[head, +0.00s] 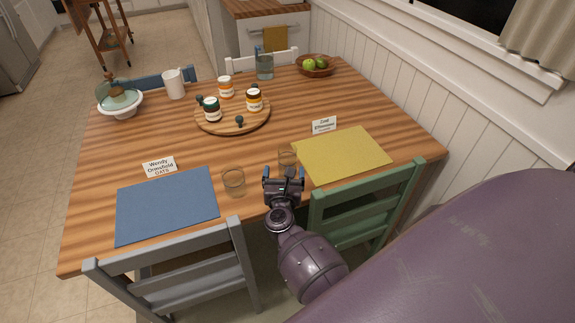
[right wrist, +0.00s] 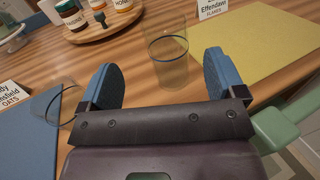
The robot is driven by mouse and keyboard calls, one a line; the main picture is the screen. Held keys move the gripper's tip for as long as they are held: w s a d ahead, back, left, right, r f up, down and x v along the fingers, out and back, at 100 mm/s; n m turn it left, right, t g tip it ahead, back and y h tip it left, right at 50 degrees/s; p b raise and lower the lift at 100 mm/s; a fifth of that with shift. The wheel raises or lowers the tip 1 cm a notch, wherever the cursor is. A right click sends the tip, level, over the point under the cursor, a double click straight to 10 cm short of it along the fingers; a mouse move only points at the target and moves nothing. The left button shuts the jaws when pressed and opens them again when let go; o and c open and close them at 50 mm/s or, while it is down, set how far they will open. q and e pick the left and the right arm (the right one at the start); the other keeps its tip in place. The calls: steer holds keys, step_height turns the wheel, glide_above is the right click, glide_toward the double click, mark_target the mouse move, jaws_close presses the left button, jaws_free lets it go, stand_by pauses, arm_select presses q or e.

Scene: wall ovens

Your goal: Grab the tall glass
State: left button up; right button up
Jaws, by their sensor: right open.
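A clear glass (head: 287,158) stands upright on the wooden table beside the yellow mat. In the right wrist view this glass (right wrist: 168,60) looks tall and stands just ahead, between the lines of my fingers. My right gripper (head: 285,174) is open and empty at the table's near edge; its blue fingers also show in the wrist view (right wrist: 160,78). I cannot tell whether the fingertips reach around the glass. A second clear glass (head: 234,182) stands to the left, beside the blue mat. My left gripper is not in view.
A blue mat (head: 167,205) and a yellow mat (head: 343,155) lie with name cards. A round wooden tray (head: 222,125) with jars sits mid-table. A glass vessel (head: 265,67) and fruit bowl (head: 316,66) stand farther back. Grey (head: 190,283) and green (head: 365,205) chairs flank my arm.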

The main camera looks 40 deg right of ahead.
mark_target(287, 159)
steer(key=shift+d+p+x, duration=0.2)
steer(key=shift+p+x, duration=0.1)
steer(key=shift+x, duration=3.65)
steer(key=shift+s, duration=0.2)
steer(key=c, duration=1.4)
